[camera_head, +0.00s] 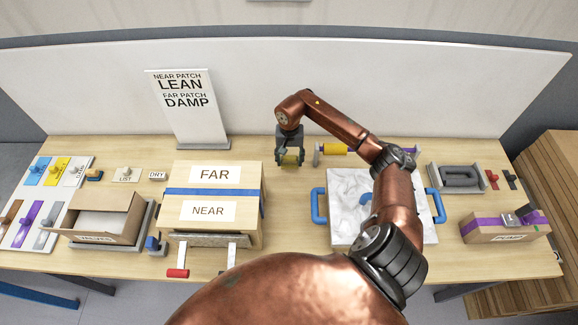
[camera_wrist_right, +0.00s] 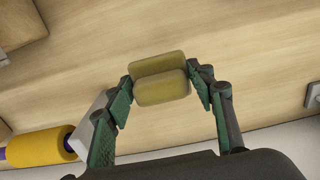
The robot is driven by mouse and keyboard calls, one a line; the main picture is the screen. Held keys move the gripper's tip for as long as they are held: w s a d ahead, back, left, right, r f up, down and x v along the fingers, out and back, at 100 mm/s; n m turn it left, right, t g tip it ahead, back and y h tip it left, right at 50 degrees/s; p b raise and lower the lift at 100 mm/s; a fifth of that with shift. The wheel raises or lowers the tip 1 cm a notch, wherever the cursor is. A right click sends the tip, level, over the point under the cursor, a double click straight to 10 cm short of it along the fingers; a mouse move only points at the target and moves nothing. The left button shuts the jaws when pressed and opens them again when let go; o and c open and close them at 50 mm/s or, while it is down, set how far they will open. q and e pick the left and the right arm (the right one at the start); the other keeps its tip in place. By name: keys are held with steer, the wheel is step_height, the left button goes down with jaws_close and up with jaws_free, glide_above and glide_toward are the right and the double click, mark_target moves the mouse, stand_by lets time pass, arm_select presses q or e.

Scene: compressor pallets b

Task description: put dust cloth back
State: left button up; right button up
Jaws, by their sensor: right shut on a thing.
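My right gripper (camera_head: 289,160) is at the back middle of the table, pointing down. It is shut on an olive-yellow padded piece (camera_head: 291,161), which looks like the dust cloth. In the right wrist view the cloth (camera_wrist_right: 160,80) shows as two soft rounded folds between the fingertips of my right gripper (camera_wrist_right: 163,88). I cannot tell whether it touches the table. My left gripper is not in view.
A yellow roll (camera_head: 335,149) stands in a holder just right of the gripper. The FAR/NEAR box (camera_head: 214,190) is front left, and a marbled white board (camera_head: 345,205) with blue handles is front right. The LEAN/DAMP sign (camera_head: 185,110) stands behind. An open carton (camera_head: 105,215) is at left.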

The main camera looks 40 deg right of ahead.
mark_target(290, 172)
steer(key=shift+f, duration=0.6)
step_height(290, 172, down, 3)
steer(key=shift+f+p, duration=0.1)
steer(key=shift+p, duration=0.2)
steer(key=shift+f, duration=0.15)
steer(key=shift+f+b, duration=0.2)
steer(key=shift+b, duration=0.1)
steer(key=o, duration=1.1)
steer(key=shift+r, duration=0.1)
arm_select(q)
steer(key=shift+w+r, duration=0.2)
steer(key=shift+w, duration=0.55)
